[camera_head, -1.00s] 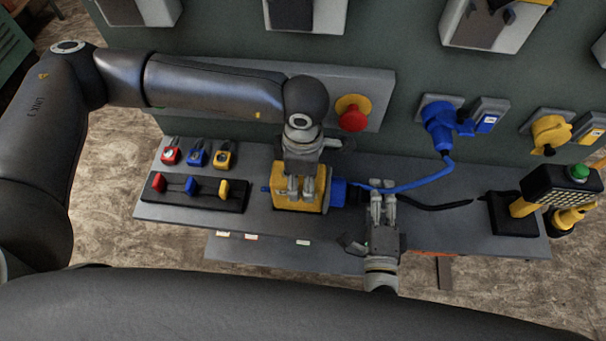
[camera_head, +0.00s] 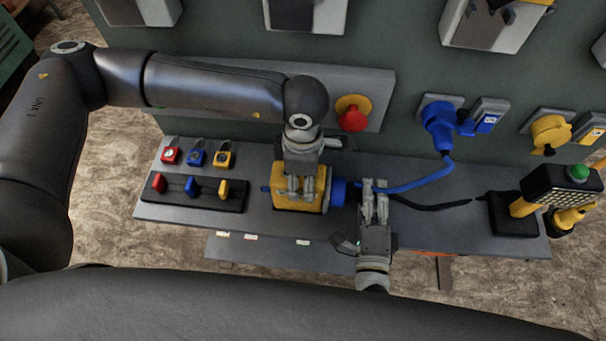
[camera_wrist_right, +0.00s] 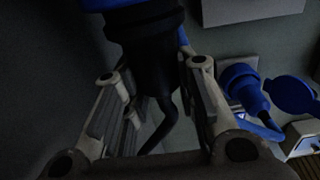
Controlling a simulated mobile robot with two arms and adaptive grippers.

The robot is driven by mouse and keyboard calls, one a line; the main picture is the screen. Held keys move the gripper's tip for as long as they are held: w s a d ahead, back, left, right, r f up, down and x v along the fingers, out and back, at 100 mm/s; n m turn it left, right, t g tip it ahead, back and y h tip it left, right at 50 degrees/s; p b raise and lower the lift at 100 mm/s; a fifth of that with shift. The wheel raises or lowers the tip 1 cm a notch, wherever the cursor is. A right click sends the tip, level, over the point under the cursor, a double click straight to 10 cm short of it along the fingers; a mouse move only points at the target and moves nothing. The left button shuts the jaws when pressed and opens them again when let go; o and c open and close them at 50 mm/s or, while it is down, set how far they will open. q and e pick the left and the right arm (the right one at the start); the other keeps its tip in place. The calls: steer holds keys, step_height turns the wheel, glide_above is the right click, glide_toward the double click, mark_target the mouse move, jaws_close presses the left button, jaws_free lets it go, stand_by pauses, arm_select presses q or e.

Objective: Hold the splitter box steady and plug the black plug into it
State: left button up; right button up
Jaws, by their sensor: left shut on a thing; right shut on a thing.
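The yellow splitter box (camera_head: 287,204) sits on the grey shelf, with a blue socket (camera_head: 338,193) on its right side. My left gripper (camera_head: 302,192) is shut on the box from above. My right gripper (camera_head: 374,195) is shut on the black plug, just right of the blue socket. In the right wrist view the black plug (camera_wrist_right: 150,62) is between the fingers, its front end up against a blue part (camera_wrist_right: 110,3). How deep it sits in the socket cannot be told. A black cable (camera_head: 440,206) runs right from the plug.
A blue cable (camera_head: 425,182) runs to a blue wall plug (camera_head: 440,125). Padlocks (camera_head: 198,155) and a black rack (camera_head: 195,191) are on the left of the shelf (camera_head: 265,228). A red emergency button (camera_head: 352,113) is behind. A yellow-black control unit (camera_head: 555,190) stands at the right.

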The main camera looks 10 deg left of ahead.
steer(key=shift+a, duration=0.35)
steer(key=o, duration=1.1)
steer(key=shift+o, duration=0.2)
steer(key=shift+d, duration=0.1)
steer(key=shift+w+d, duration=0.15)
steer(key=shift+d, duration=4.3)
arm_select(q)
steer(key=o, duration=1.5)
steer(key=shift+o, duration=0.2)
